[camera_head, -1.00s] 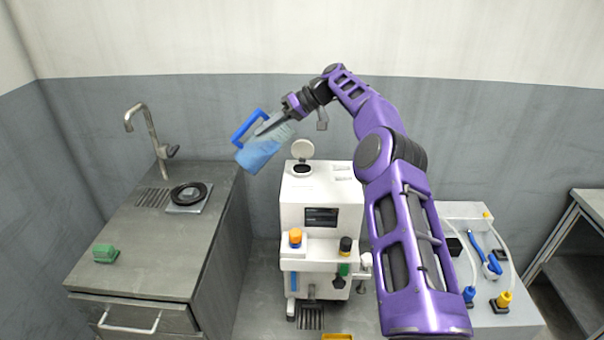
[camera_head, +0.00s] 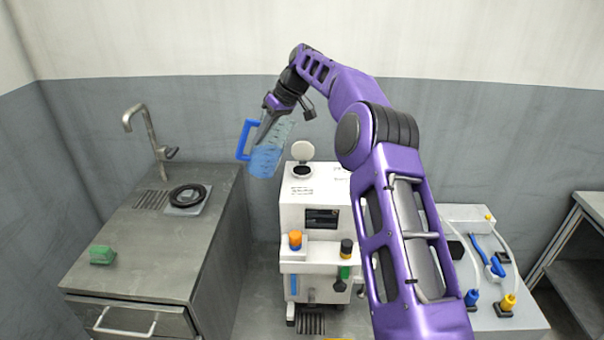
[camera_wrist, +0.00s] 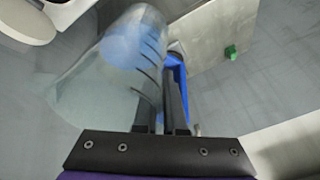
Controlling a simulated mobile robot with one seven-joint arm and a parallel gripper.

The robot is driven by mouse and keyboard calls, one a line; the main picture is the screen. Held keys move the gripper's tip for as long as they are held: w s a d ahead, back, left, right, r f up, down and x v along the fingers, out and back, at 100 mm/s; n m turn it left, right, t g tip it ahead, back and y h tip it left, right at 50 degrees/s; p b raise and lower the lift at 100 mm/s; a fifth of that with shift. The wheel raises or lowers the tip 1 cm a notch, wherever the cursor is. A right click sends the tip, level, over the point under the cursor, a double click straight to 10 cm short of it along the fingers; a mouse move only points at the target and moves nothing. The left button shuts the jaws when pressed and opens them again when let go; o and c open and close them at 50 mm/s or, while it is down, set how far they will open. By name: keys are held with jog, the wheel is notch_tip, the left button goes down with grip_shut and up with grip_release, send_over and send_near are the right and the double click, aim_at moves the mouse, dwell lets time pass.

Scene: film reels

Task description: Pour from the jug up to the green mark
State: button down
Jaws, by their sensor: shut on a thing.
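The jug (camera_head: 268,155) is clear with a blue handle and holds blue liquid. My gripper (camera_head: 263,135) is shut on it and holds it in the air, slightly tilted, at the upper left of the white machine (camera_head: 310,215). In the wrist view the jug (camera_wrist: 95,85) is blurred, with dark scale lines on its wall, and my gripper (camera_wrist: 174,105) is at its blue handle. The machine has an open round filler opening (camera_head: 302,170) with its lid (camera_head: 303,151) raised.
A grey counter (camera_head: 125,250) with a tap (camera_head: 145,130), a dark ring on a plate (camera_head: 187,198) and a green block (camera_head: 102,255) stands at left. A side table (camera_head: 490,250) with tubes and blue and yellow fittings stands at right.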

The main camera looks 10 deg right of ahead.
jog(key=shift+w+d+f+n+t+h+b, duration=0.1)
jog(key=shift+d+f+t+h+b, duration=0.2)
jog(key=shift+h, duration=0.4)
jog(key=shift+w+d+f+n+t+h+p, duration=0.1)
jog(key=shift+f+h, duration=0.25)
jog(key=shift+h, duration=0.35)
jog(key=shift+w+d+f+n+t+h+b, duration=0.1)
jog(key=shift+d+f+t+h+b, duration=0.2)
jog(key=shift+h, duration=0.4)
jog(key=shift+a, duration=0.1)
notch_tip(320, 180, up, 4)
jog(key=p, duration=0.5)
jog(key=shift+r, duration=0.15)
jog(key=shift+v, duration=0.8)
jog(key=shift+w+a, duration=0.1)
jog(key=shift+w, duration=0.05)
